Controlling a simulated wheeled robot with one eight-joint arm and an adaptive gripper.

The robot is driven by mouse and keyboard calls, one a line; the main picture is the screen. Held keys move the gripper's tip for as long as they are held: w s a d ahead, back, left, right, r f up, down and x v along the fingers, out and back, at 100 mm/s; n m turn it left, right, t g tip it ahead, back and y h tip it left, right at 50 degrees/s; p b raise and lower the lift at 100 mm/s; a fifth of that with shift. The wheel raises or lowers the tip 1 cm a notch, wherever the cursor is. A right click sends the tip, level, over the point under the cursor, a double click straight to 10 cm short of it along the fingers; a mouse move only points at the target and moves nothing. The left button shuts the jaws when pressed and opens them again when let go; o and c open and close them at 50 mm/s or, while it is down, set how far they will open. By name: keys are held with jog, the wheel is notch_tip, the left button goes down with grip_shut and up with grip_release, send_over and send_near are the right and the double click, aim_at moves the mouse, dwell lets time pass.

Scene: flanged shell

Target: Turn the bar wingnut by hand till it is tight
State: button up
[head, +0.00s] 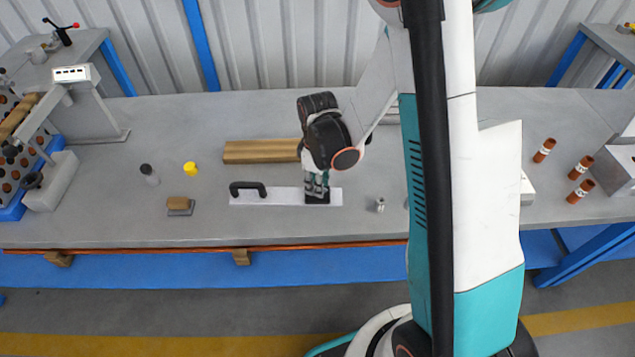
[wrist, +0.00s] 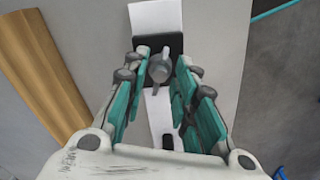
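The bar wingnut (wrist: 159,70) is a grey knob with small wings in the wrist view, over a black block (wrist: 150,45) on a white bar (wrist: 155,14). In the head view the white bar (head: 275,197) lies on the bench, and the gripper hides the wingnut at its right part. My gripper (head: 317,190) points down there. In the wrist view its teal-padded fingers (wrist: 163,62) stand apart, one on each side of the wingnut. I cannot tell whether a pad touches it.
A black handle (head: 248,188) stands on the bar's left end. A wooden block (head: 260,151) lies behind the bar. A small metal part (head: 379,205) stands to its right. A wood-topped block (head: 180,205), a yellow cap (head: 190,168) and a dark-capped cylinder (head: 149,174) are left.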

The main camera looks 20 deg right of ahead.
grip_shut()
jog(key=shift+m, duration=0.3)
jog(key=m+b, duration=0.1)
jog(key=m, duration=0.1)
jog(key=shift+m, duration=0.3)
jog(key=shift+m+b, duration=0.45)
jog(key=shift+m, duration=1.15)
grip_release()
